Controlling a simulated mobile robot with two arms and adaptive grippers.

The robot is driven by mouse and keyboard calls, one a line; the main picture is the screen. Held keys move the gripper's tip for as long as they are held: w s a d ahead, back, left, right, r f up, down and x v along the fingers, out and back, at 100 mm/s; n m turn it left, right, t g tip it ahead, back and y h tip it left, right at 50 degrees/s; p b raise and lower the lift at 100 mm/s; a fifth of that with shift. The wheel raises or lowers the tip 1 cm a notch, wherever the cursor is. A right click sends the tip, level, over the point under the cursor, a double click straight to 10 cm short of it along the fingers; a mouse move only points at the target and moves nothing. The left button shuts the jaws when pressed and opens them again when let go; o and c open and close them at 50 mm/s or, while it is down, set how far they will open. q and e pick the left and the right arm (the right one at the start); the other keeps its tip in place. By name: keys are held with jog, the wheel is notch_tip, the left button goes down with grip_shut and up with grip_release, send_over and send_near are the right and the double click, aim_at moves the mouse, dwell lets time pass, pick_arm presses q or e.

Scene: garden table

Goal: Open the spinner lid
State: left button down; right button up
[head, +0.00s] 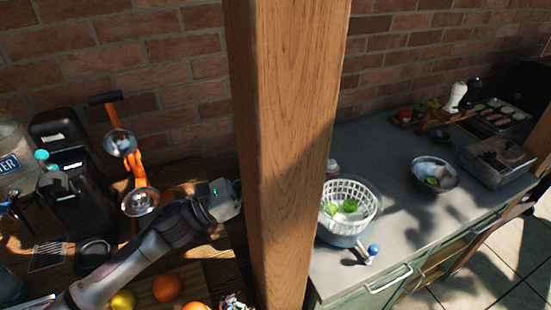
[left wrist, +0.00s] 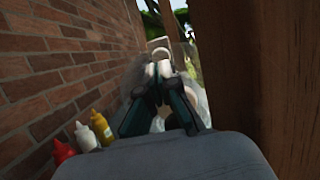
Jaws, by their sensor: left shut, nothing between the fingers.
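The spinner shows in the head view as a white slotted basket (head: 347,200) in a bowl on the grey counter, right of the wooden post. Green pieces (head: 350,205) are visible inside it. A crank with a blue knob (head: 373,249) sticks out at its front right. I cannot make out a separate lid. My left arm comes in from the left and its wrist reaches the post; the post hides the gripper there. The left wrist view shows my left gripper (left wrist: 163,78) shut and empty, with blurred pale shapes beyond it. My right gripper is not in view.
The thick wooden post (head: 285,150) stands between my left arm and the spinner. A metal bowl (head: 434,174) and a metal box (head: 497,160) are farther right on the counter. Oranges (head: 166,287) and an orange juicer (head: 134,170) are at left. Squeeze bottles (left wrist: 101,127) stand by the brick wall.

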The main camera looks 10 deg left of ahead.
pick_arm(q)
jog(key=shift+p+x, duration=0.45)
jog(key=shift+x, duration=0.75)
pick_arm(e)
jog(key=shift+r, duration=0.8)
